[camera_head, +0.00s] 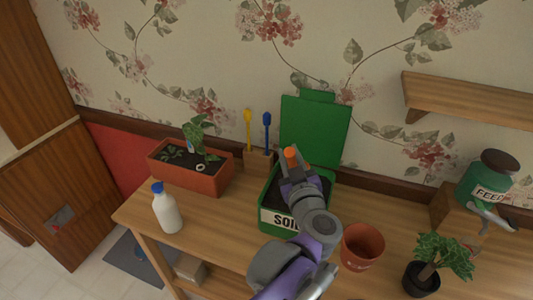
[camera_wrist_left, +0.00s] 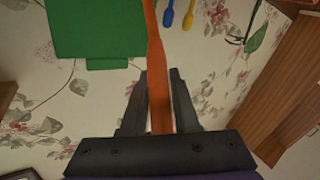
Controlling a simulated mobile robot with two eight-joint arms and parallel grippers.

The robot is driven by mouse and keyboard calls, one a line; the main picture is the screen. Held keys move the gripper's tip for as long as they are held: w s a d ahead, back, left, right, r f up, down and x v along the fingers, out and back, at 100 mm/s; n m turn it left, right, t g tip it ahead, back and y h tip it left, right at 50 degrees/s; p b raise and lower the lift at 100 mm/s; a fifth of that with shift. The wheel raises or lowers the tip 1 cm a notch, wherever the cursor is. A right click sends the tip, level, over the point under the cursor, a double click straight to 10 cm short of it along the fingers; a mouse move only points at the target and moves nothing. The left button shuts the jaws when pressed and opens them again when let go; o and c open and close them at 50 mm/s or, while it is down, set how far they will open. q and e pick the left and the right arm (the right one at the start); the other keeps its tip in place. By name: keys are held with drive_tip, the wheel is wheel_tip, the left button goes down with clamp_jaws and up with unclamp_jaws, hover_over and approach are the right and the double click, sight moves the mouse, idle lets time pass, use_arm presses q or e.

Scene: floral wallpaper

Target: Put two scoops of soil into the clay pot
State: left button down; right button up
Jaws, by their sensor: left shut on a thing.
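The clay pot (camera_head: 362,247) stands upright on the wooden table, right of the green soil box (camera_head: 278,221). The box's lid (camera_head: 315,130) is open and leans back; dark soil (camera_head: 322,188) shows inside. My left gripper (camera_head: 293,172) is over the box and shut on an orange handle (camera_head: 291,156). In the left wrist view the orange handle (camera_wrist_left: 158,85) runs between the two fingers (camera_wrist_left: 163,90). The working end of this tool is hidden, so I cannot tell whether it carries soil. The pot's inside looks empty.
A planter (camera_head: 190,175) with seedlings and a white bottle (camera_head: 167,209) stand left. Yellow and blue tools stand in a wooden holder (camera_head: 257,161). A potted plant (camera_head: 420,282) and a feed jar (camera_head: 483,185) on a block are right. A wall shelf (camera_head: 465,100) juts out above.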

use_arm(q)
wheel_tip(320, 180, down, 13)
drive_tip(key=b, duration=0.9)
drive_tip(key=shift+f, duration=0.2)
idle(0.3)
drive_tip(key=shift+r, duration=0.1)
idle(1.2)
wheel_tip(320, 180, up, 10)
drive_tip(key=p, duration=0.7)
drive_tip(key=shift+r+p, duration=0.2)
drive_tip(key=shift+p, duration=0.15)
idle(0.6)
